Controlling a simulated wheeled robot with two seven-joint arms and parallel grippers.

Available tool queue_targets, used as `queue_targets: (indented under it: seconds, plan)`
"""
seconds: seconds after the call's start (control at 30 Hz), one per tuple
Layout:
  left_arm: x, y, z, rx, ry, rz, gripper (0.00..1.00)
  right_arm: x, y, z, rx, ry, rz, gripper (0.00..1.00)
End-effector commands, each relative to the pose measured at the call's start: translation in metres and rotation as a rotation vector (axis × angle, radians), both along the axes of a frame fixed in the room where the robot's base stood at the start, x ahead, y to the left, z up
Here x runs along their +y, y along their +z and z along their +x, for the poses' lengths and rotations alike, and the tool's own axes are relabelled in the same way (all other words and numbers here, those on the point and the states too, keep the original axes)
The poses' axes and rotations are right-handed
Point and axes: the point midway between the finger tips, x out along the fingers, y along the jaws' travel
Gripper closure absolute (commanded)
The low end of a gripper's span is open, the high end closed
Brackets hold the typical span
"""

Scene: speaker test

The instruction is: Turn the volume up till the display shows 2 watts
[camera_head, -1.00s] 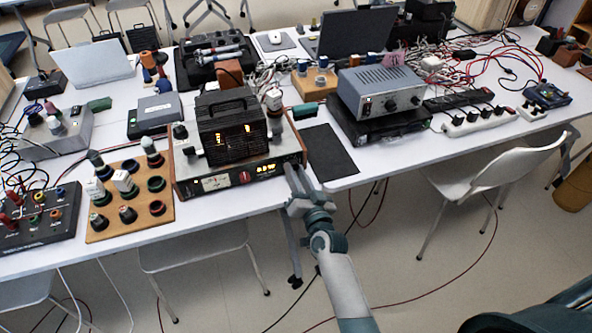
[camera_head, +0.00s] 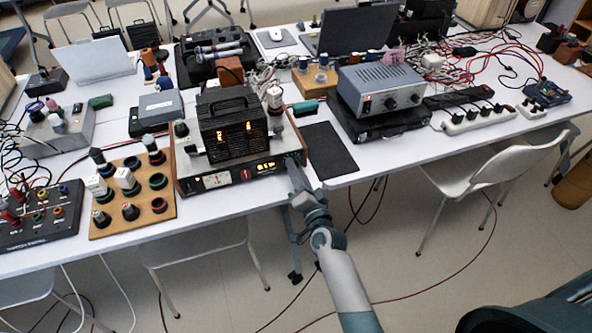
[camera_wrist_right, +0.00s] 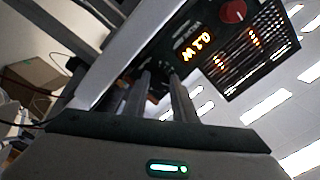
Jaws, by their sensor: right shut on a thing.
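A wood-sided amplifier (camera_head: 213,182) stands at the table's front edge, with a black grille cage on top. Its orange lit display (camera_head: 264,166) is small in the head view; in the right wrist view the display (camera_wrist_right: 193,44) appears to read 0.2 W, seen at a slant. A red knob (camera_head: 245,175) sits left of the display and also shows in the wrist view (camera_wrist_right: 232,12). My right gripper (camera_head: 293,168) is at the front panel's right end, shut on a dark volume knob (camera_wrist_right: 163,72), mostly hidden between the fingers. My left gripper is out of view.
A wooden board (camera_head: 164,214) with several knobs stands left of the amplifier. A dark mat (camera_head: 328,152) lies to its right. A grey-blue unit (camera_head: 379,83) stands on a black box further right. A white chair (camera_head: 478,176) is at the table's front right.

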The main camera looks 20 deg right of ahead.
Motion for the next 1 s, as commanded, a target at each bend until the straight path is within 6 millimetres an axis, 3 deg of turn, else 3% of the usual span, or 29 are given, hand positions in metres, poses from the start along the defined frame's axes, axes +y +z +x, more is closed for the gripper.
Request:
queue_targets:
  seconds: [0.07,0.1,0.17,0.67,1.0]
  plan:
    - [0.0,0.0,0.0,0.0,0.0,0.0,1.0,-0.001,0.002,0.001,-0.003,-0.001,-0.001,0.98]
    - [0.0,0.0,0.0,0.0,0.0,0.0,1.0,-0.001,0.002,0.001,-0.003,-0.001,-0.001,0.68]
    - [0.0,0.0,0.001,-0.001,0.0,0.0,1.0,-0.001,0.002,0.001,-0.003,-0.001,-0.001,0.57]
    - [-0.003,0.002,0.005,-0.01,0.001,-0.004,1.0,0.0,0.0,-0.007,0.0,0.0,-0.001,0.57]
    - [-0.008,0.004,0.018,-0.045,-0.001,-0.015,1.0,-0.002,-0.002,-0.054,0.001,-0.001,0.0,0.57]
